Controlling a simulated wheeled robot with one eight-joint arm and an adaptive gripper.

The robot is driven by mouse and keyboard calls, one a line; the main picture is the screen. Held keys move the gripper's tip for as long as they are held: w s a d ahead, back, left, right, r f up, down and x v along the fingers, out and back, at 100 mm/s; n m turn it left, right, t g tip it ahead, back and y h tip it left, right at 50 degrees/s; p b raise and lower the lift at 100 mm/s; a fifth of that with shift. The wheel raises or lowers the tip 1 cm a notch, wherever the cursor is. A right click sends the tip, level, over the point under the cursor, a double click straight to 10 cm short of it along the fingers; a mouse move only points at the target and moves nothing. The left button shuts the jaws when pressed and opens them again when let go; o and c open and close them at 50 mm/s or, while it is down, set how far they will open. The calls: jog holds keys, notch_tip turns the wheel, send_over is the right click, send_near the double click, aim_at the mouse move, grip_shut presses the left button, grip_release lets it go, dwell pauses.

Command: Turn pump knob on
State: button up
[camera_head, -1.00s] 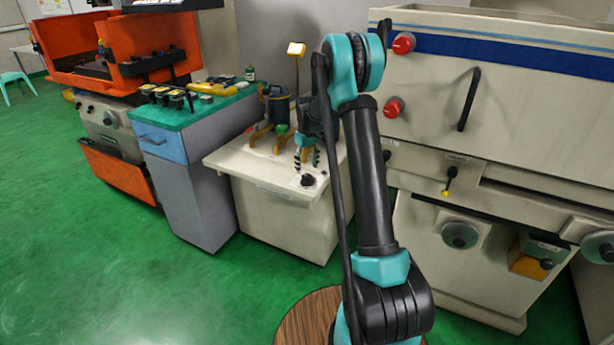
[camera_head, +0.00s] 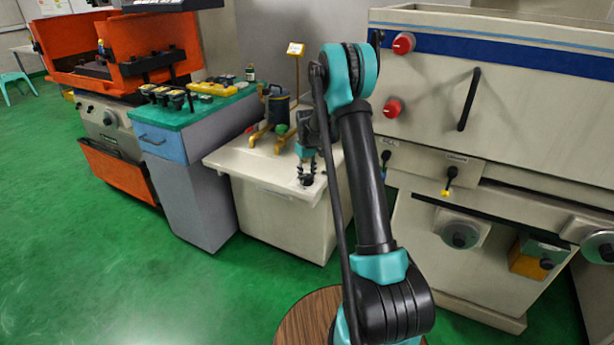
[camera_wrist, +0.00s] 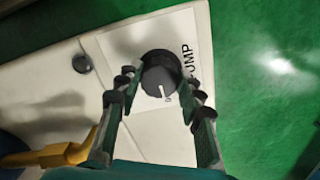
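The pump knob (camera_wrist: 159,74) is a round black knob with a white pointer mark, on a white label reading "UMP" in part, with a "0" beside it. In the wrist view the pointer is toward the bottom of the picture, near the "0". My gripper (camera_wrist: 161,88) is open, with one finger on each side of the knob; I cannot tell whether they touch it. In the head view my gripper (camera_head: 306,172) points down at the front of the white pump cabinet top (camera_head: 240,160), and the knob is mostly hidden by the fingers.
A small dark button (camera_wrist: 82,63) sits left of the label. Yellow pipes (camera_head: 262,133) and a dark pump body (camera_head: 277,105) stand behind on the cabinet. A large cream machine (camera_head: 540,110) with red knobs is at right. Green floor is clear in front.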

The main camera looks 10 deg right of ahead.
jog(key=c, duration=0.3)
jog(key=m, duration=0.3)
jog(key=shift+m, duration=0.4)
jog(key=m, duration=0.4)
jog(key=shift+m, duration=0.3)
jog(key=m, duration=0.4)
jog(key=shift+a, duration=0.1)
jog(key=shift+m, duration=2.8)
